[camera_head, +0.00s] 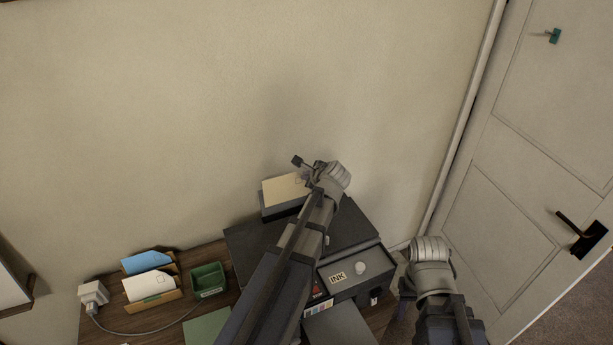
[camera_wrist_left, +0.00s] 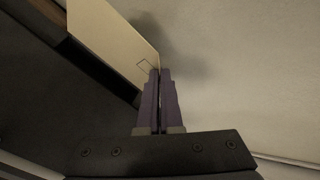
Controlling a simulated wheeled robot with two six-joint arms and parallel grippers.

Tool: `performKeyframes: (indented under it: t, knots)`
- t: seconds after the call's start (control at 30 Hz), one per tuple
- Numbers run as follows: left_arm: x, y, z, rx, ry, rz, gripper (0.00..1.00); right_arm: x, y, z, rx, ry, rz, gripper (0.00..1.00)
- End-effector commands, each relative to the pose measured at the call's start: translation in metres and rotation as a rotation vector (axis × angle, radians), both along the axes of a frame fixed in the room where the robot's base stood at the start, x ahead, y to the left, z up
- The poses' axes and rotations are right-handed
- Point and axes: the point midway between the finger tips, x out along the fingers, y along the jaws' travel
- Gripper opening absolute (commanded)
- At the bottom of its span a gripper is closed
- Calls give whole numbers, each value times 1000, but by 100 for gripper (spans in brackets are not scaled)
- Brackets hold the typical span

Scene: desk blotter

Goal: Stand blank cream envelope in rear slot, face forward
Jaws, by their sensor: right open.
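The cream envelope (camera_head: 283,190) lies over a dark box on top of the printer, by the wall. In the left wrist view the envelope (camera_wrist_left: 104,38) runs off to the upper left, with a small square outline near its corner. My left gripper (camera_head: 305,174) is at its right end; in the wrist view its fingers (camera_wrist_left: 160,74) are close together on that corner. The wooden letter rack (camera_head: 155,300) stands at the lower left. A blue envelope (camera_head: 146,261) stands behind a white envelope (camera_head: 149,285) in it. My right gripper (camera_head: 403,303) hangs low beside its wrist, mostly hidden.
The dark printer (camera_head: 250,240) with an INK label fills the middle. A green tray (camera_head: 208,279) stands right of the rack. A plug with a cable (camera_head: 93,292) lies left of it. The wall is close behind, and a door (camera_head: 530,160) is at the right.

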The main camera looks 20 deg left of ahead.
Motion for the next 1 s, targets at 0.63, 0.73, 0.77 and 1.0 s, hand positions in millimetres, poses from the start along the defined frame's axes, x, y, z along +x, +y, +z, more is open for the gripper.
performKeyframes:
  t: [0.63,0.73,0.77,1.0]
  knots:
    - [0,0,-58,0,0,0,0,0,0,-58,0,0,-1,50]
    - [0,0,-67,0,0,0,0,0,0,-67,0,0,-1,50]
    - [0,0,-70,0,0,0,0,0,0,-70,0,0,-1,50]
    - [0,0,-93,0,0,0,0,0,0,-93,0,0,-1,50]
